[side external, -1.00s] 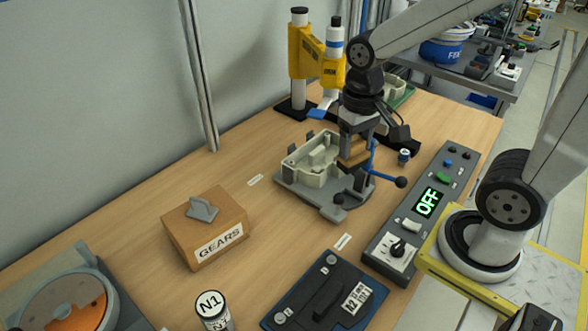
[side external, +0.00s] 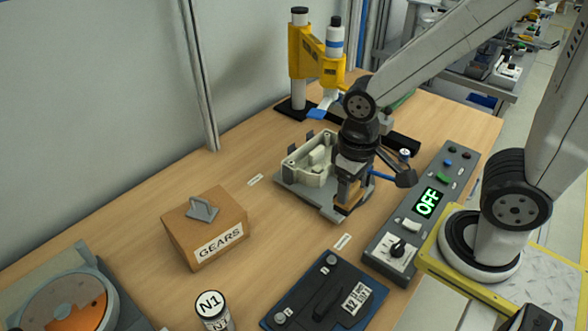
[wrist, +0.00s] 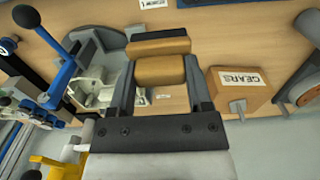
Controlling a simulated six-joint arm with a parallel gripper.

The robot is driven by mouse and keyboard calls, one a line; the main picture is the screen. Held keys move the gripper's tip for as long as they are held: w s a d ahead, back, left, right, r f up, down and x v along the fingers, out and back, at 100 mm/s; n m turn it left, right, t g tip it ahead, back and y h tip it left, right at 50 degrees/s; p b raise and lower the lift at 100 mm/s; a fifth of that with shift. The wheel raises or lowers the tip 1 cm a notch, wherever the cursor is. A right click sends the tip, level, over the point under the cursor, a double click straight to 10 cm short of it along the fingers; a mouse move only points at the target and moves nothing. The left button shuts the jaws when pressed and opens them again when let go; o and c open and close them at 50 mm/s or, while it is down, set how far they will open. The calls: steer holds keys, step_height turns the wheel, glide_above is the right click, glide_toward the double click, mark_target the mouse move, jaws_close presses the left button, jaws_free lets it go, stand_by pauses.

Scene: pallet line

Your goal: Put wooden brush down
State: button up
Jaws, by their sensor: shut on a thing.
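My gripper (side external: 350,180) is shut on the wooden brush (side external: 347,196), a tan block that hangs below it at the front right of the grey fixture. The fixture's grey base (side external: 328,208) carries a pale open housing (side external: 308,165). Part of the fixture is hidden behind my gripper. I cannot tell whether the brush touches the surface below it.
A cardboard GEARS box (side external: 205,230) stands to the left. A blue-and-black battery-like case (side external: 325,292) lies in front. A control panel reading OFF (side external: 410,215) is to the right. A yellow press (side external: 317,60) stands behind. Bare table (side external: 275,205) lies between box and fixture.

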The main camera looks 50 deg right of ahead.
steer(key=shift+f, duration=0.25)
steer(key=shift+w, duration=0.1)
steer(key=shift+w+a+f, duration=0.25)
steer(key=shift+w+f, duration=1.3)
steer(key=shift+w, duration=0.6)
steer(key=shift+w+a+f, duration=0.3)
steer(key=shift+w+f, duration=1.3)
steer(key=shift+w, duration=0.6)
steer(key=shift+w+a+f, duration=0.25)
steer(key=shift+w+f, duration=1.3)
steer(key=shift+w, duration=0.6)
steer(key=shift+w+f, duration=0.25)
steer(key=shift+f, duration=1.55)
steer(key=shift+f, duration=0.2)
